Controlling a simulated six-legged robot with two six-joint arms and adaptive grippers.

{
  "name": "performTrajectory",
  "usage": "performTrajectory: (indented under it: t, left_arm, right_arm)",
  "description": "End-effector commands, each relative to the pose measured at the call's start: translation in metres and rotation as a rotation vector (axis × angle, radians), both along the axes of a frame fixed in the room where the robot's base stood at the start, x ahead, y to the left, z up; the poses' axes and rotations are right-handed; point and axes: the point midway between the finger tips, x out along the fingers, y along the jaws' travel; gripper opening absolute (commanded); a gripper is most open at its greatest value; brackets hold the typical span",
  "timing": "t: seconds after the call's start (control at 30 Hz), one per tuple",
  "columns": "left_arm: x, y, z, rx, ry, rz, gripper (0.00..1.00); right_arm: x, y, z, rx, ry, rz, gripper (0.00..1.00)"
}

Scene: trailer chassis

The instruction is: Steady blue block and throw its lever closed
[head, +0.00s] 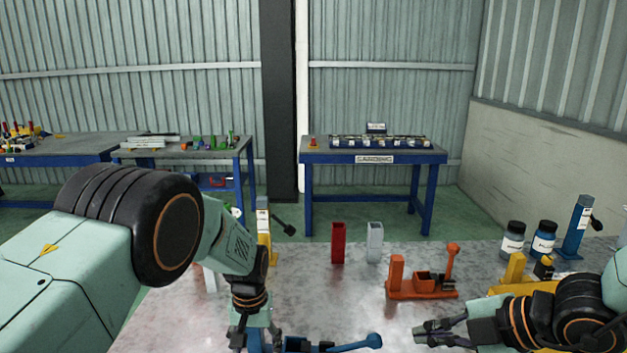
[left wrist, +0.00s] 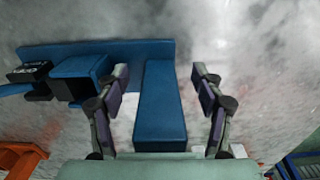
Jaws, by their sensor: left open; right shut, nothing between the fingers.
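The blue block (head: 300,345) is at the bottom edge of the head view, partly cut off. Its blue lever (head: 360,345) stretches out low to the right, ending in a round knob. In the left wrist view the blue block has a base plate (left wrist: 195,50), an upright post (left wrist: 160,110), a square socket (left wrist: 82,75) and a black labelled piece (left wrist: 28,72). My left gripper (left wrist: 160,75) is open, with one finger on each side of the post and visible gaps. My right gripper (head: 438,332) is shut and empty, right of the lever knob and apart from it.
An orange lever block (head: 420,290) stands behind, between my grippers. Red (head: 338,243) and grey (head: 374,243) posts stand farther back. Yellow blocks (head: 515,268), two jars (head: 512,240) and another blue lever block (head: 577,230) crowd the right. The metal tabletop (head: 310,300) is clear in the middle.

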Motion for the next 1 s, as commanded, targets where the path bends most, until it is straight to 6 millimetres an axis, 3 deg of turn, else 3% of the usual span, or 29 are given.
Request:
performTrajectory:
  t: [0.33,1.0]
  left_arm:
    - [0.0,0.0,0.005,0.0,0.0,0.0,0.68]
    - [0.0,0.0,0.063,0.0,-0.001,0.0,0.68]
  right_arm:
    - [0.0,0.0,0.004,0.0,0.0,0.0,0.0]
    - [0.0,0.0,0.048,0.0,0.0,0.0,0.0]
